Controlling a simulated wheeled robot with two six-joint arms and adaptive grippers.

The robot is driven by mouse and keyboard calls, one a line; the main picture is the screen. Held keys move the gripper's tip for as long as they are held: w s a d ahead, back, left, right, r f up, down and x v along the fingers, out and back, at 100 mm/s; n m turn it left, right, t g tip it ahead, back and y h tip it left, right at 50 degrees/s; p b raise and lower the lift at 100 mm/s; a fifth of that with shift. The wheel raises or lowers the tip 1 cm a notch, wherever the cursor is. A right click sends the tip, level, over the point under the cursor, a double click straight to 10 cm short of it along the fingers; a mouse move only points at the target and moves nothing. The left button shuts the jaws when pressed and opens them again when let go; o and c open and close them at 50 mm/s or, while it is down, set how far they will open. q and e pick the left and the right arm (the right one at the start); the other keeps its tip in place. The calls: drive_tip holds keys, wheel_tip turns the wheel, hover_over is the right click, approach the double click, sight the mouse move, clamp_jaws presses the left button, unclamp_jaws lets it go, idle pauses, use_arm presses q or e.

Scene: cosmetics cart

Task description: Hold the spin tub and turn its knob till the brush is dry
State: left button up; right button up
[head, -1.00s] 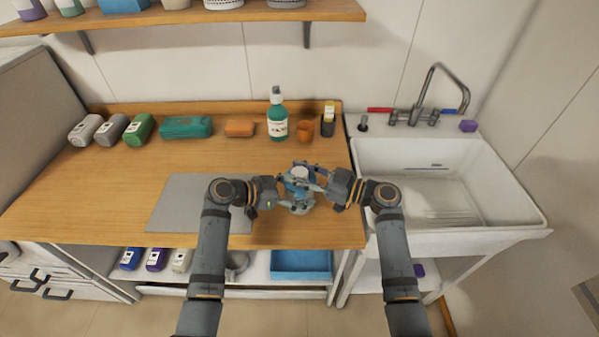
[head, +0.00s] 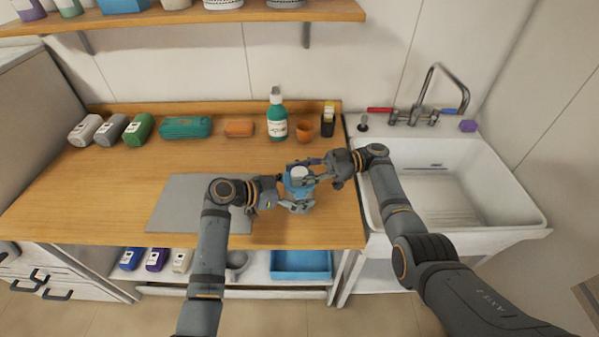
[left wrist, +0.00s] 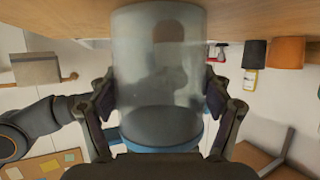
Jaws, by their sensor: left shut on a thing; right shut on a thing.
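The spin tub (head: 299,188), a small see-through vessel with a blue upper part, stands on the wooden counter near its front edge. My left gripper (head: 286,197) is shut around its body from the left. In the left wrist view the cloudy tub wall (left wrist: 158,85) fills the space between the left fingers, with a blurred dark shape inside, perhaps the brush. My right gripper (head: 312,173) is shut at the top of the tub, on the knob as far as I can tell. The fingers largely hide the knob.
A grey mat (head: 180,208) lies left of the tub. Behind stand a teal pump bottle (head: 277,120), an orange cup (head: 305,132) and a dark holder (head: 327,127). The white sink (head: 520,220) is to the right. The counter between tub and back row is clear.

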sight(300, 171)
idle(0.5)
drive_tip(key=o, duration=1.2)
wheel_tip(300, 171, up, 10)
drive_tip(key=shift+f, duration=0.1)
